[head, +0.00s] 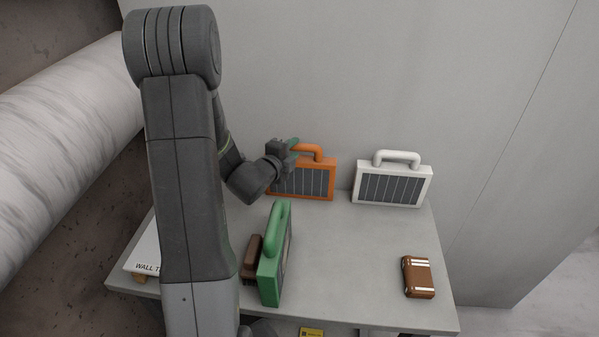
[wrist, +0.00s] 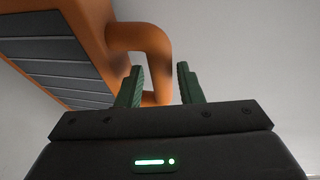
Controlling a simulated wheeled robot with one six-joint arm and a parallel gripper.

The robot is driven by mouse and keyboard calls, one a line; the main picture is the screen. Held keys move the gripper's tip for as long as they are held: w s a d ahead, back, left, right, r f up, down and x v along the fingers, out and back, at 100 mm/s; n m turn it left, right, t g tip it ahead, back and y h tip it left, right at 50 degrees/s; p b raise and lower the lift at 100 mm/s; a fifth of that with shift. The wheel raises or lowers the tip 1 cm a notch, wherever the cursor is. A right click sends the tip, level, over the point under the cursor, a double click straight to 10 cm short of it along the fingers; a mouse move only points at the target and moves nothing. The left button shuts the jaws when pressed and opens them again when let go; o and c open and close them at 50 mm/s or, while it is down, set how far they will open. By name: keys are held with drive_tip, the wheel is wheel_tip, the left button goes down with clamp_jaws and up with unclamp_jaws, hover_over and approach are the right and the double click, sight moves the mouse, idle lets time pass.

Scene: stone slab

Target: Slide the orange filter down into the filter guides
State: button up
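The orange filter (head: 303,181) stands upright on the slab's back part by the wall, with a dark slatted face and a looped handle on top. My gripper (head: 292,147) is at the left end of that handle. In the wrist view, the orange filter (wrist: 88,38) fills the upper left, and its handle curves down behind the green fingers. My gripper (wrist: 160,80) is open there, with a clear gap between the fingers. Part of the handle shows in this gap; I cannot tell whether a finger touches it. I cannot make out the filter guides for certain.
A green filter (head: 270,277) stands edge-on at the front, beside a brown block (head: 251,260). A white filter (head: 392,187) stands at the back right. A brown striped object (head: 418,277) lies front right. The slab's middle (head: 345,250) is clear. A wall rises behind.

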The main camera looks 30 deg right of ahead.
drive_tip(key=shift+x, duration=1.1)
clamp_jaws()
drive_tip(key=shift+r, duration=0.1)
